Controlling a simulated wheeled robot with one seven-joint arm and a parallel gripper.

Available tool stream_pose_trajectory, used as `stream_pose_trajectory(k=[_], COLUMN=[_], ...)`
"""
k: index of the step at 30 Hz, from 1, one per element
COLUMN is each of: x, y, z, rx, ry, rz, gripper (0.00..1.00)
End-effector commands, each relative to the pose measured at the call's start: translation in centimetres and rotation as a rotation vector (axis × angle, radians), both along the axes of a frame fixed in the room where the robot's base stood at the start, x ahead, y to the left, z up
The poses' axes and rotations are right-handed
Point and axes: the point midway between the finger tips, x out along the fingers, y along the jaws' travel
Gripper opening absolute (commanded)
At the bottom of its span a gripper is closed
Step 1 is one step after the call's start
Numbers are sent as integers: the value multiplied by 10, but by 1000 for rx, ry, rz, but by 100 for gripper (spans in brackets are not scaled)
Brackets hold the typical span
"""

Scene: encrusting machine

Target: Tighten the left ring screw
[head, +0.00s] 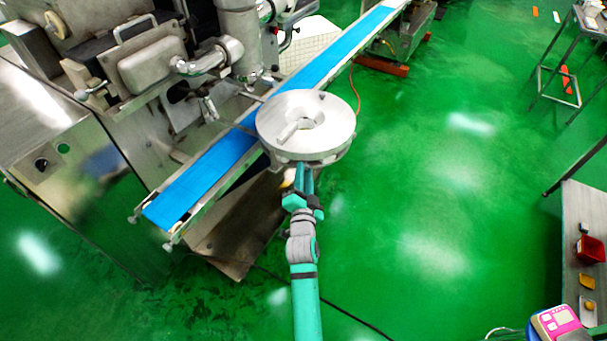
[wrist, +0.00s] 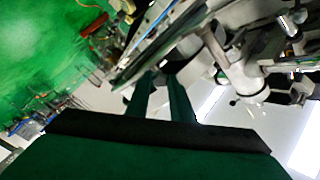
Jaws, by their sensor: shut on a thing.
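The round metal ring (head: 336,122), pale with a central opening, sits beside the blue conveyor belt on the machine. My gripper (head: 304,168) reaches up to the ring's near lower edge. Its teal fingers are shut on a ring screw under the rim; the screw itself is mostly hidden by the fingers and the rim. In the wrist view the two dark green fingers (wrist: 162,90) point up to a pale round part, with a small gap between them. I cannot make out the screw's shape or how far in it sits.
The blue conveyor belt (head: 195,187) runs diagonally behind the ring. The steel machine (head: 150,75) fills the upper left. Green floor to the right of the ring is open.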

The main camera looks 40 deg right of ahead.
Motion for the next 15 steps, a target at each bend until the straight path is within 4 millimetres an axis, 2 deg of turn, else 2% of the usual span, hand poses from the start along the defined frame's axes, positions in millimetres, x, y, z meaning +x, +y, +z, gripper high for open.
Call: stream_pose_trajectory(k=[15], x=[-1], y=[-2], z=[0], rx=[78], ry=[-60], rz=[-3], gripper=[0])
